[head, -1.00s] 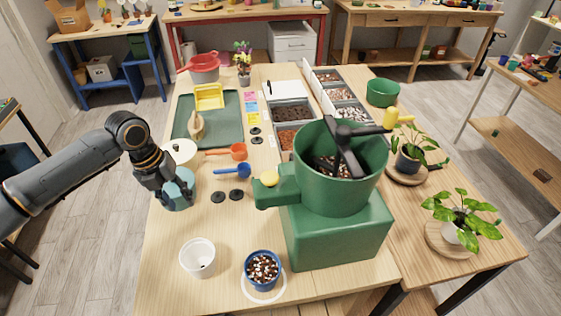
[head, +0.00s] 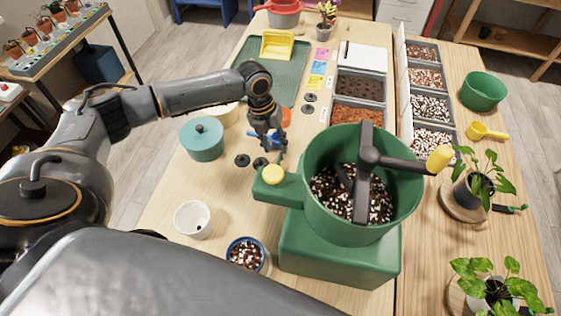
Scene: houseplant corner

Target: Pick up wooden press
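I cannot make out a wooden press in the head view now. A wooden tool lay on the front left of the green tray (head: 292,62) earlier, and my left forearm now covers that part. My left gripper (head: 275,150) points down over the table, at the blue scoop (head: 262,137) and just behind the green machine's side spout. Its fingers are small and dark, so I cannot tell whether they are open or shut, or whether they touch the scoop. My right gripper is not in view.
The green potting machine (head: 340,258) with a crank stands close to the right of my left gripper. A teal lidded pot (head: 202,140), a white cup (head: 192,220) and a blue pot of soil (head: 246,255) stand left and in front. Soil bins (head: 358,88) lie behind.

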